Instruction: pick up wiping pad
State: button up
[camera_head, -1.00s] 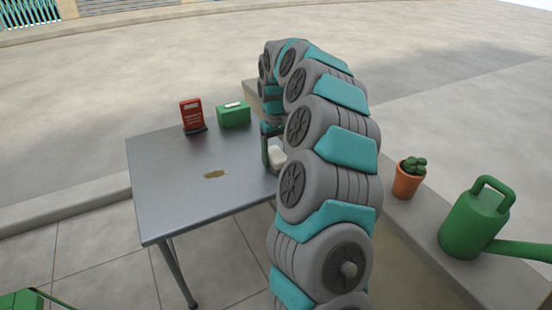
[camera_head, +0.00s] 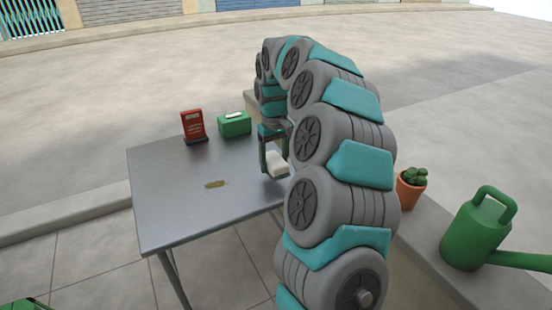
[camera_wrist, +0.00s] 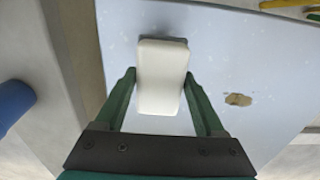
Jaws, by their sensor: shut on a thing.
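The wiping pad (camera_wrist: 162,75) is a white rounded block. In the wrist view it sits between the two green fingers of my gripper (camera_wrist: 163,85), which is shut on it. In the head view the pad (camera_head: 277,163) shows at the table's right side, between the fingers of my gripper (camera_head: 276,160), partly hidden by my arm. The grey metal table (camera_head: 175,190) lies below. I cannot tell for sure whether the pad is clear of the tabletop.
A brown stain (camera_head: 215,184) marks the tabletop. A red sign stand (camera_head: 193,126) and a green box (camera_head: 234,124) stand at the table's back edge. A potted cactus (camera_head: 411,189) and a green watering can (camera_head: 478,230) stand on the ledge at right. The table's middle is otherwise clear.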

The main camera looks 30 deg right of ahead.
jog(key=s+a+r, duration=0.1)
jog(key=s+a, duration=0.7)
jog(key=s, duration=0.2)
jog(key=shift+a, duration=0.25)
jog(key=shift+r, duration=0.1)
